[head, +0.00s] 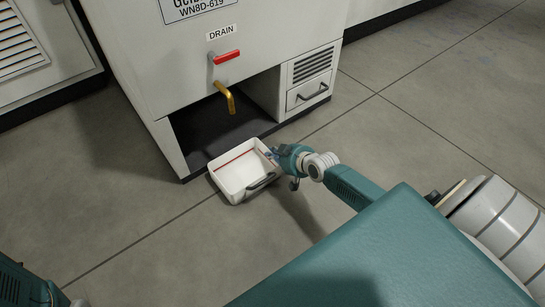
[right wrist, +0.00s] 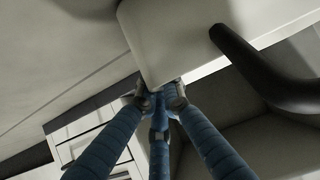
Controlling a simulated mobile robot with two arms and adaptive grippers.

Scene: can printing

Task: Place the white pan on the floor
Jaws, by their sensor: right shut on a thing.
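The white pan (head: 232,182) is a square open tray with a red line inside and a dark handle on its near side. It is in front of the machine's open recess, near the floor. I cannot tell whether its bottom touches the floor. My right gripper (head: 273,154) is shut on the pan's right rim. In the right wrist view, the blue fingers (right wrist: 162,100) close on the edge of the pan's white wall (right wrist: 170,35), with the dark handle (right wrist: 265,80) beside them.
The white machine (head: 150,60) stands behind the pan, with a red drain lever (head: 227,57) and a brass spout (head: 226,97) over its dark recess (head: 210,130). A vented drawer (head: 308,92) is to the right. The grey tiled floor (head: 130,215) is clear to the left and front.

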